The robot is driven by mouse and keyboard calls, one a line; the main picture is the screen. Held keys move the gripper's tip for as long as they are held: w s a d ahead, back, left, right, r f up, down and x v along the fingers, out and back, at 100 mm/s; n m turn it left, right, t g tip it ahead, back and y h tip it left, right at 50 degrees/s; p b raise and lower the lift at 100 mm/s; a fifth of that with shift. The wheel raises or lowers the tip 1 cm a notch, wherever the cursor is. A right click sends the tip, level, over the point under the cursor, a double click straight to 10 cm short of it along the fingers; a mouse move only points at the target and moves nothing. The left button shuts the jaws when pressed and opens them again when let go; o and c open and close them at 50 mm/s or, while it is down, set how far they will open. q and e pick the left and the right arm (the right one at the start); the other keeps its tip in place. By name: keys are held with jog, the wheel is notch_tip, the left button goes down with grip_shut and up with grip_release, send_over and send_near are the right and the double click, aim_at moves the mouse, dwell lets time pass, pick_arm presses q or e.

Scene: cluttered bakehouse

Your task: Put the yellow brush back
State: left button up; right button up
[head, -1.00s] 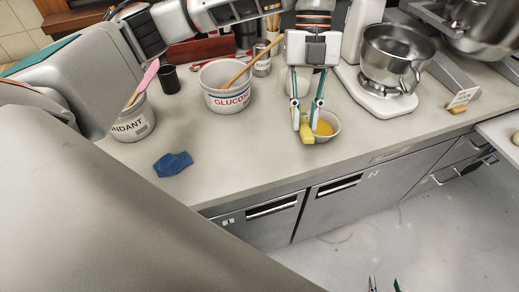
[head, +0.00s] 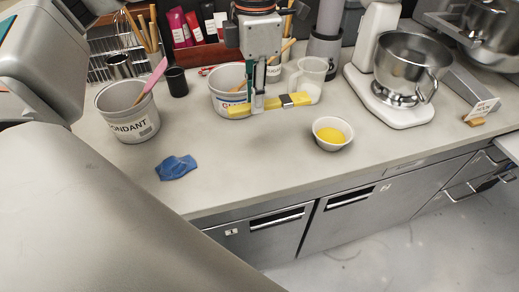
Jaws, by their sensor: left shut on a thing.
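The yellow brush (head: 271,105) is held level above the counter, lying left to right in the picture, with a dark band near its right end. My left gripper (head: 257,108) points down and is shut on it near the middle. The brush is in front of the glucose tub (head: 222,99) and hides part of its label. A small white bowl (head: 318,142) with yellow content stands to the right of the brush and apart from it. My right gripper is not in view.
A fondant tub (head: 110,105) with a pink spatula stands at left, beside a black cup (head: 176,82). A clear jug (head: 311,78) is behind the brush. A blue cloth (head: 176,168) lies in front. A mixer (head: 395,108) stands at right. The middle front counter is clear.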

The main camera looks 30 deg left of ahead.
pick_arm(q)
send_over(256, 157)
notch_tip(256, 157, down, 11)
jog(key=shift+r+b, duration=0.1)
jog(key=shift+b, duration=0.2)
jog(key=shift+f, duration=2.4)
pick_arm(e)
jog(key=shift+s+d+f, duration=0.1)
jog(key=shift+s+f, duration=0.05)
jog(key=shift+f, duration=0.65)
pick_arm(q)
jog(key=shift+f, duration=0.15)
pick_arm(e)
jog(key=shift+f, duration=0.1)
pick_arm(q)
jog(key=o, duration=0.9)
jog(key=shift+o, duration=0.2)
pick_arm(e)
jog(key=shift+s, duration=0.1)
pick_arm(q)
notch_tip(256, 157, up, 12)
jog(key=shift+d+r+p, duration=0.1)
jog(key=shift+r+p, duration=0.05)
jog(key=shift+p, duration=0.15)
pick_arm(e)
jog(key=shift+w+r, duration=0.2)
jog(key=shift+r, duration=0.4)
